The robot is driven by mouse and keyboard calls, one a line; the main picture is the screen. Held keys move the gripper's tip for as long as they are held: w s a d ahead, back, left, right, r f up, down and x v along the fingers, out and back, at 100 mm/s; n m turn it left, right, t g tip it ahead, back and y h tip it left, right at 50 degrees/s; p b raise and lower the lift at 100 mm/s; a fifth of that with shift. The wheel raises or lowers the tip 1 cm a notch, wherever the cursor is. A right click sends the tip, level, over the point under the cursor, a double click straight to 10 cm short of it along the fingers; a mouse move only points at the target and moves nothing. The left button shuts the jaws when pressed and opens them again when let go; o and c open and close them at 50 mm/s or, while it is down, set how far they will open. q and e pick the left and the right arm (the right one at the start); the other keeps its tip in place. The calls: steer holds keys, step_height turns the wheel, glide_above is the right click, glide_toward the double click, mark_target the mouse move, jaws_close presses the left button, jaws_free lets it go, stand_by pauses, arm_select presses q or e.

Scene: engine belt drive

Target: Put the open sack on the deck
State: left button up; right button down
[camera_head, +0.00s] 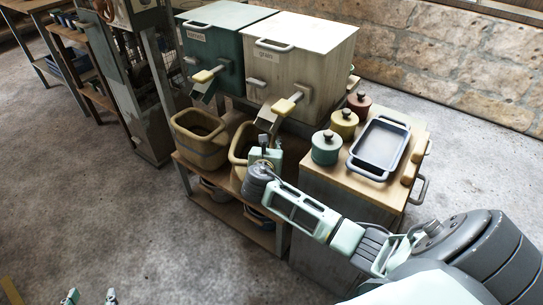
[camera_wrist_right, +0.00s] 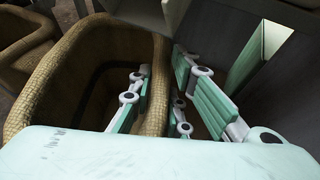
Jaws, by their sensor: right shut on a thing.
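Two open, tan woven sacks stand upright on a wooden bench below chutes. The left one (camera_head: 200,145) is clear of my grippers. The right one (camera_head: 238,158) is partly hidden by my right gripper (camera_head: 264,157). In the right wrist view, the fingers of that gripper (camera_wrist_right: 155,95) are on both sides of the right rim of this sack (camera_wrist_right: 60,75), shut on its wall. The inside of the sack looks empty. Two fingertips of my left gripper (camera_head: 91,297) show apart at the bottom left edge, with nothing between them. I cannot tell which surface is the deck.
A green bin (camera_head: 212,60) and a cream bin (camera_head: 300,60) with chutes stand behind the sacks. A cabinet (camera_head: 335,185) at right bears a tray (camera_head: 380,147) and three lidded pots (camera_head: 326,147). Bowls sit on the lower shelf. The floor (camera_head: 110,215) at left is clear.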

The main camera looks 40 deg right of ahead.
arm_select(q)
steer(key=w+d+r+t+h+b, duration=0.1)
steer(key=w+r+t, duration=0.2)
steer(key=r, duration=0.3)
steer(key=shift+d, duration=0.3)
arm_select(e)
step_height(320, 180, down, 2)
steer(key=shift+a+f, duration=0.1)
steer(key=c, duration=1.7)
jaws_free()
steer(key=shift+f, duration=0.1)
steer(key=shift+o, duration=0.2)
